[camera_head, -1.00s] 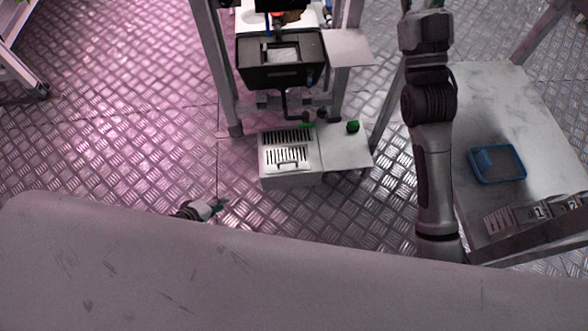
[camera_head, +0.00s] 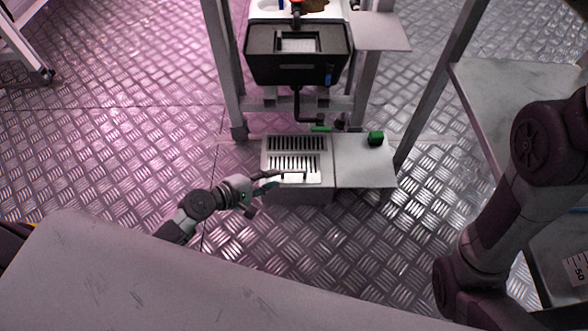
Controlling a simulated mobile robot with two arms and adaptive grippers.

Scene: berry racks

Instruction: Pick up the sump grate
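The sump grate (camera_head: 305,163) is a pale slotted plate with a raised bar handle on its near part. It lies on top of the low box-shaped sump (camera_head: 300,193) on the floor. My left gripper (camera_head: 270,185) reaches in from the left, at the near left edge of the grate, close to the handle. Its fingers are small and dark, so I cannot tell whether they are open or touch the handle. My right arm shows at the right, but its gripper is out of view.
A black basin (camera_head: 296,62) with a drain pipe hangs in a metal frame behind the sump. A pale side plate (camera_head: 364,170) adjoins the sump, with a green block (camera_head: 375,138) at its back. A grey table (camera_head: 528,85) stands at right. Patterned floor is clear at left.

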